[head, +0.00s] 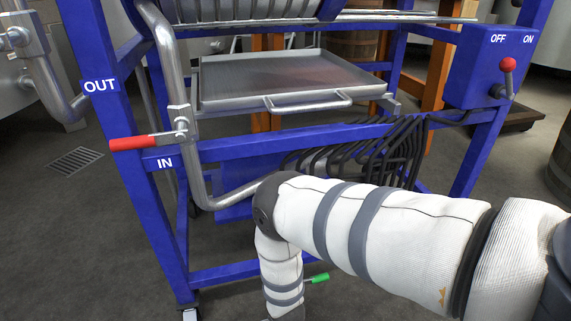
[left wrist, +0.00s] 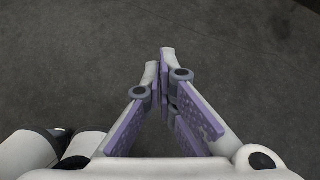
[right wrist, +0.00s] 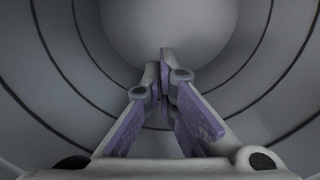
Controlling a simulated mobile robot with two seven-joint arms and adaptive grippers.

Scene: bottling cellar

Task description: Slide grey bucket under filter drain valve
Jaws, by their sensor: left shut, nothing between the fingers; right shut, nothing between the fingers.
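The inside of a grey, round, ringed vessel, which looks like the bucket (right wrist: 215,30), fills the right wrist view. My right gripper (right wrist: 163,75) is shut and empty, pointing into it; I cannot tell whether the fingertips touch its wall or bottom. In the head view my right arm reaches down in front of the filter, and its gripper and the bucket's outside are out of frame. The blue-framed filter (head: 250,145) stands ahead. A small green handle (head: 318,278) shows low beside my forearm; its valve body is mostly hidden. My left gripper (left wrist: 161,75) is shut and empty above bare floor.
A red-handled valve (head: 140,142) sits on the pipe by the IN label. A metal drip tray (head: 285,80) and dark hoses (head: 400,150) are within the frame. A switch box (head: 490,65) is at right. A floor grate (head: 76,161) lies left, with clear floor around it.

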